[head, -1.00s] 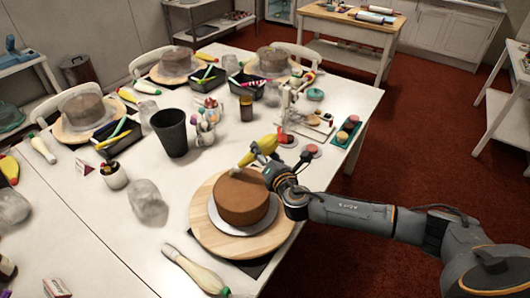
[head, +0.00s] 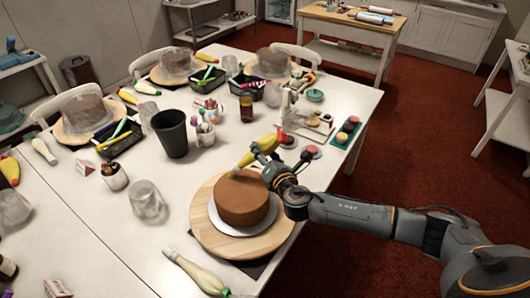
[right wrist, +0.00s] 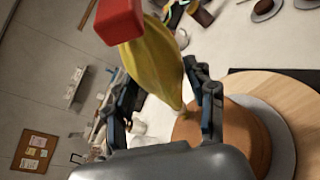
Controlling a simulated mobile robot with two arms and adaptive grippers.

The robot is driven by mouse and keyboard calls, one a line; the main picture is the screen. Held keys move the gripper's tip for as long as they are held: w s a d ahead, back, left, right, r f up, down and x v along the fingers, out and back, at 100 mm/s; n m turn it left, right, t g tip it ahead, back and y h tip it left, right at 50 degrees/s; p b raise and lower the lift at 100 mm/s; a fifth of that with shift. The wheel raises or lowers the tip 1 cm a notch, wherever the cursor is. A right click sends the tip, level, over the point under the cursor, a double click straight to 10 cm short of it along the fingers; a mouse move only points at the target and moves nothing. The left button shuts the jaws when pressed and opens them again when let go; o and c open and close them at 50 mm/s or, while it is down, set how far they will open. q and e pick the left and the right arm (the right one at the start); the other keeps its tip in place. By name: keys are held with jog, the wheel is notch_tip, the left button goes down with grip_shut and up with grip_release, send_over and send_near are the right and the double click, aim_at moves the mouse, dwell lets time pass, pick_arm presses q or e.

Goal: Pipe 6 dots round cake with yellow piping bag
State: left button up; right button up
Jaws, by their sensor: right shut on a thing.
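The brown cake (head: 242,200) sits on a white plate (head: 243,232) on a round wooden turntable board (head: 215,238). My right gripper (head: 265,160) is shut on the yellow piping bag (head: 258,150), just beyond the cake's upper right side. The bag is tilted, its pale nozzle low at the cake's far top edge; I cannot tell if it touches. In the right wrist view the bag (right wrist: 155,65) with its red end (right wrist: 118,20) is between the fingers, beside the cake (right wrist: 245,135). No dots can be made out on the cake. My left gripper is not in view.
A clear bag-like item (head: 147,200) and a black bin (head: 170,134) stand to the left. Macarons lie on a green tray (head: 345,132) at the right. Other covered cakes (head: 90,112) stand farther back.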

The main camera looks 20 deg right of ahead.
aim_at(265, 146)
jog(key=o, duration=0.6)
jog(key=shift+c, duration=0.6)
jog(key=shift+r, duration=0.2)
jog(key=shift+r+p, duration=1.4)
jog(key=shift+p, duration=0.15)
